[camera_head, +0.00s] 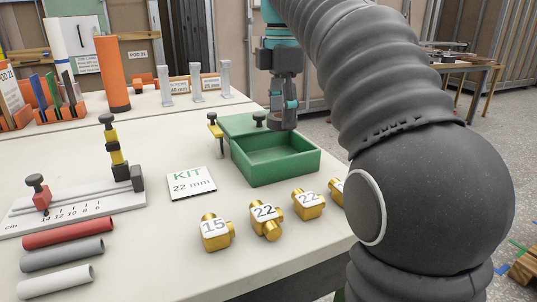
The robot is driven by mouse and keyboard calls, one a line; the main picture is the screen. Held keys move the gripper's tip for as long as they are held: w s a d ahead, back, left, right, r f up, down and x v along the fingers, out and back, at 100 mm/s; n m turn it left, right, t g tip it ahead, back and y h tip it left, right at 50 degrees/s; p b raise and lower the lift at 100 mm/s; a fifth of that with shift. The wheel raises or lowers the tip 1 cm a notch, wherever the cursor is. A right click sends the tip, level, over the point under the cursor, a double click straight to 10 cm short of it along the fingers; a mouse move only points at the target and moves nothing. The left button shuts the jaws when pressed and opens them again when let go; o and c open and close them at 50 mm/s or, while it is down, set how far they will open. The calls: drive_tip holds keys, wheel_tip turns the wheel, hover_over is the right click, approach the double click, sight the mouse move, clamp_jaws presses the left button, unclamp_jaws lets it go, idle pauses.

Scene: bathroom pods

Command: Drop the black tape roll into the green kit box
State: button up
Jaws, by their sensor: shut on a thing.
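The green kit box (276,168) stands on the white table with its open top facing up and its visible inside empty. My gripper (284,112) points down above the box's back right part. It is shut on a small dark thing at its fingertips, which fits the black tape roll (282,121). The fingers partly hide the roll, and its ring shape is hard to make out. It appears to hang above the rim, but the exact height is hard to tell.
Several brass fittings (265,221) lie in front of the box. A "KIT 22 mm" card (191,183) is at its left. A cutting gauge (75,205) and pipe pieces (68,232) lie at left; an orange cylinder (112,73) stands behind. My arm hides the right side.

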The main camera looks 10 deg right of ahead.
drive_tip(key=shift+f+b, duration=1.15)
drive_tip(key=shift+f, duration=1)
drive_tip(key=o, duration=1.1)
